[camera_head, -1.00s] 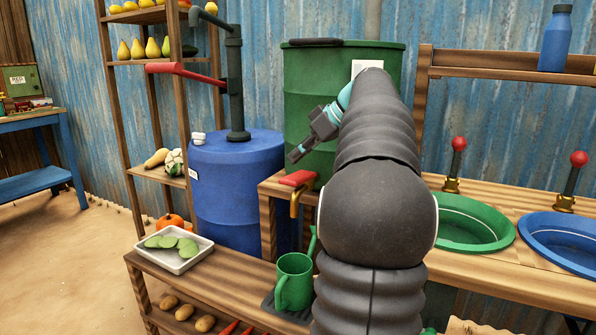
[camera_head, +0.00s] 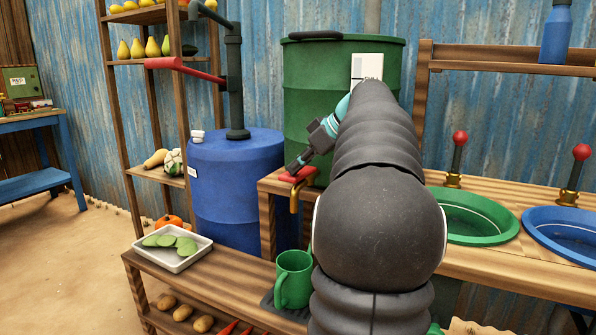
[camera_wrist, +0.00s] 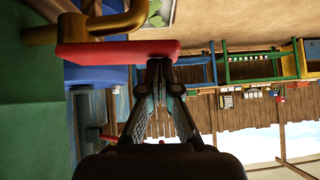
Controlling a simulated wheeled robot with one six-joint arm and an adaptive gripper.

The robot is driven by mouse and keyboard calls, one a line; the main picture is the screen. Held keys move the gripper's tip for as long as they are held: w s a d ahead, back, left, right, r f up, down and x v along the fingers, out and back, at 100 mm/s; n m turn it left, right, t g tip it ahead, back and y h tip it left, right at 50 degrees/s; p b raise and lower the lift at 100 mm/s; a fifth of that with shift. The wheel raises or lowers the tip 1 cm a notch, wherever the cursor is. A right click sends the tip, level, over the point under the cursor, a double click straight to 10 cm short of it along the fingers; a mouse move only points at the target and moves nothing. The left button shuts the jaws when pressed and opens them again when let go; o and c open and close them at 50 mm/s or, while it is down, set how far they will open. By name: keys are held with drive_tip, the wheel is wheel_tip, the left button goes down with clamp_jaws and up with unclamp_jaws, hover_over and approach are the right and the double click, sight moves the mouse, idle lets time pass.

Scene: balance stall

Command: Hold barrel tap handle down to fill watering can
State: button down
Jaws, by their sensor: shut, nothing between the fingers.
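The tap handle (camera_head: 299,174) is a red bar on a brass tap (camera_head: 295,198) at the front of the green barrel (camera_head: 310,105). My gripper (camera_head: 292,170) is shut and empty, its tips at the top of the handle. In the wrist view the closed fingertips (camera_wrist: 159,64) meet the edge of the red handle (camera_wrist: 115,52), seemingly touching it; the brass tap (camera_wrist: 85,30) shows beyond. The green watering can (camera_head: 293,280) stands upright on a dark mat below the tap, its right side hidden by my arm. No water stream is visible.
A blue barrel (camera_head: 225,195) with a hand pump (camera_head: 235,85) stands left of the tap. A white tray (camera_head: 172,258) of green pads sits on the low bench (camera_head: 215,285). Green (camera_head: 478,230) and blue (camera_head: 570,250) basins lie to the right, with red-knobbed levers behind.

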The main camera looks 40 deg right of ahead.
sight(299, 177)
drive_tip(key=shift+s+a+f+n+t+h+b, duration=0.2)
drive_tip(key=shift+f+h+b, duration=0.4)
drive_tip(key=shift+b, duration=0.85)
drive_tip(key=shift+w+a+f+n+t+h+b, duration=0.1)
drive_tip(key=shift+f+n+t+h+b, duration=0.25)
drive_tip(key=shift+f+b, duration=0.8)
drive_tip(key=shift+r+h+b, duration=0.25)
drive_tip(key=shift+r+b, duration=0.05)
drive_tip(key=shift+b, duration=0.65)
drive_tip(key=shift+f, duration=0.2)
idle(4.0)
